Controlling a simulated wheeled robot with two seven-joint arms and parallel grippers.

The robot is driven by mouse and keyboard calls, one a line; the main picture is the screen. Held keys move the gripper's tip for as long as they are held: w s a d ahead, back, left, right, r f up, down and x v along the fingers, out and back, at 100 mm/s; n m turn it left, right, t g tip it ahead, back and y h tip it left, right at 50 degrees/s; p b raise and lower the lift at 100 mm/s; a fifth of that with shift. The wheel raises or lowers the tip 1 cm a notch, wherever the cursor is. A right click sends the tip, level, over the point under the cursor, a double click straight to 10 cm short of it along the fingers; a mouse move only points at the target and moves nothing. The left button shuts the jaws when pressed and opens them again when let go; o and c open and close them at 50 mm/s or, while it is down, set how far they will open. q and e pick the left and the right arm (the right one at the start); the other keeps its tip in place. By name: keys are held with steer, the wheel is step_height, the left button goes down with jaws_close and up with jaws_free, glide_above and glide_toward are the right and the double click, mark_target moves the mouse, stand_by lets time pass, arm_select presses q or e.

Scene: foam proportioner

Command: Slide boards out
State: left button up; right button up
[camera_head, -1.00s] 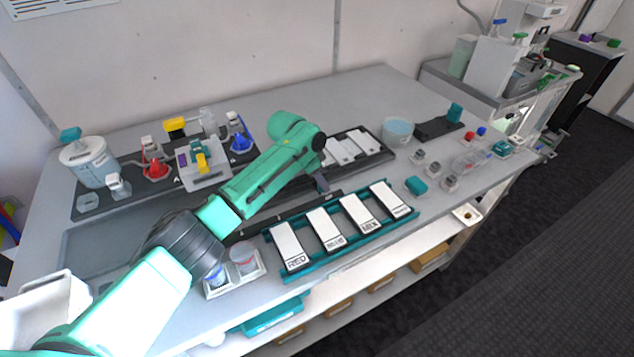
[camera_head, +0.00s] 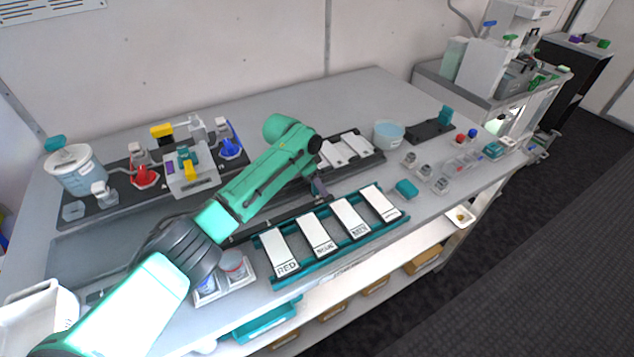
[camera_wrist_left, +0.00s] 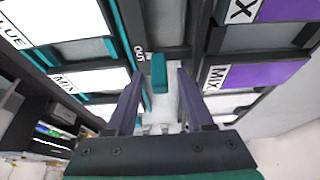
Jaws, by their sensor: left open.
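White boards lie side by side on a teal rack (camera_head: 296,232) at the bench's front: RED (camera_head: 279,250), one with a small blurred label (camera_head: 318,234), MIX (camera_head: 350,217) and another (camera_head: 381,203) at the right. My left gripper (camera_head: 320,190) hangs just behind the rack, partly hidden by my arm. In the left wrist view my left gripper (camera_wrist_left: 158,84) is open, its two fingers either side of a small teal tab (camera_wrist_left: 158,72) near the word OUT; I cannot tell whether they touch it. Purple-and-white MIX boards (camera_wrist_left: 260,76) show at the right there.
A dark tray with light boards (camera_head: 345,150) stands behind the gripper. A cup holder (camera_head: 238,283) sits left of the rack. Bottles and small vials (camera_head: 425,172) stand to the right, a white pot (camera_head: 75,172) at the left. The bench's back middle is clear.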

arm_select(q)
steer(key=b+v, duration=0.2)
steer(key=v, duration=1.2)
steer(key=shift+r+b, duration=0.25)
steer(key=shift+b, duration=0.05)
